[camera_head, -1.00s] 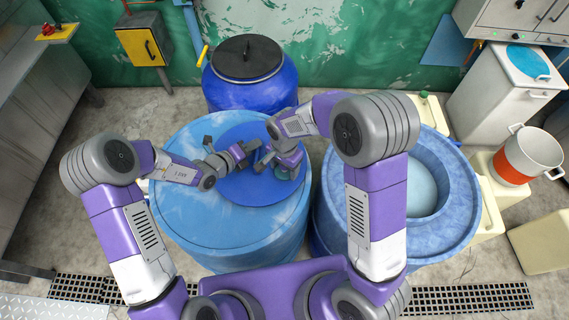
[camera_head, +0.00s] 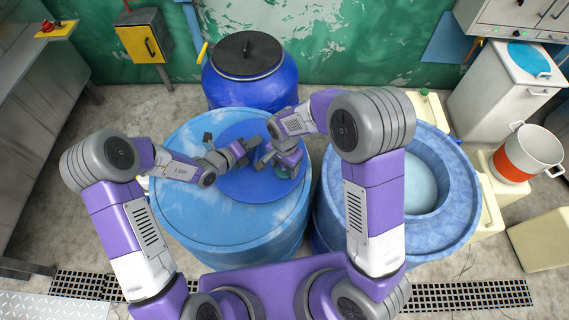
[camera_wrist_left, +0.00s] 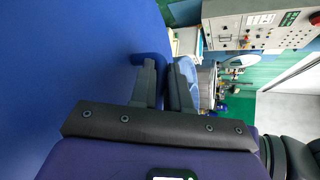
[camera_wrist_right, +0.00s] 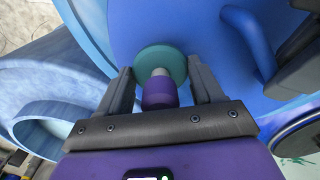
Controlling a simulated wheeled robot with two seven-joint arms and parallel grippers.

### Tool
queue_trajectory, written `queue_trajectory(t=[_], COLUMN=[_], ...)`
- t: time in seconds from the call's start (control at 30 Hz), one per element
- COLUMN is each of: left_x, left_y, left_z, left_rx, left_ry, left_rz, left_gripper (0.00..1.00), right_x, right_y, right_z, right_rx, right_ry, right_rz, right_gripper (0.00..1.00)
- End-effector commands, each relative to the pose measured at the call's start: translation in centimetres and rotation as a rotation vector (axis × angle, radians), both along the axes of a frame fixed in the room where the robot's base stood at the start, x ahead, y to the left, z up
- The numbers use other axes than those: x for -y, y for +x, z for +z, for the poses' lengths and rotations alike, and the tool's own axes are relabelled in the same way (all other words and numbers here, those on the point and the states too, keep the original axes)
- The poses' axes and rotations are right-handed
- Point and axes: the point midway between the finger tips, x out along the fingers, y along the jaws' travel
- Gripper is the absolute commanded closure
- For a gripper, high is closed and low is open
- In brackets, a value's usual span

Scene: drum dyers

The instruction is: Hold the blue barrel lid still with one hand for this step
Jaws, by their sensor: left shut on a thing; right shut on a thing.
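The blue lid (camera_head: 245,192) lies flat on top of the light-blue barrel (camera_head: 190,225). It fills the left of the left wrist view (camera_wrist_left: 70,60). My left gripper (camera_head: 247,147) is shut at the lid's raised blue handle (camera_wrist_right: 243,28), which shows between its fingers in the left wrist view (camera_wrist_left: 150,62). My right gripper (camera_head: 265,162) is shut on a purple-handled tool (camera_wrist_right: 158,94). Its round teal disc (camera_wrist_right: 160,60) is over the lid, close to its surface; exact contact cannot be told. The grippers are close together, and the arms hide part of the lid.
A dark-blue drum with a black lid (camera_head: 247,55) stands behind the barrel. An open blue tub (camera_head: 450,215) stands close on the right. An orange-and-white pot (camera_head: 518,155) and a white bin (camera_head: 505,85) are farther right. A floor grate (camera_head: 470,297) runs in front.

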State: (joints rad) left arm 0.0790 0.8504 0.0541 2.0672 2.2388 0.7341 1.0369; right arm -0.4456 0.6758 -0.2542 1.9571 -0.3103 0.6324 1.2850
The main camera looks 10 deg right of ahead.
Motion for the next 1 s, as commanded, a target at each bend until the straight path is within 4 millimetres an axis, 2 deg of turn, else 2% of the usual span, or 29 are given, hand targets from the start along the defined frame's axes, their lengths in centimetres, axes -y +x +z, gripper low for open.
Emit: queue_trajectory(t=[0.67,1.0], left_x=[-0.1,-0.1], left_y=[-0.1,-0.1], left_z=[-0.2,-0.2], left_rx=[-0.006,-0.006], left_ry=[0.004,0.004], left_rz=[0.001,0.001], left_gripper=[1.00,1.00], right_x=[0.0,0.5], right_y=[0.0,2.6], right_z=[-1.2,-1.1], right_rx=[0.000,0.001], right_ry=[0.000,0.000], right_rz=[-0.001,-0.002], right_gripper=[0.63,0.63])
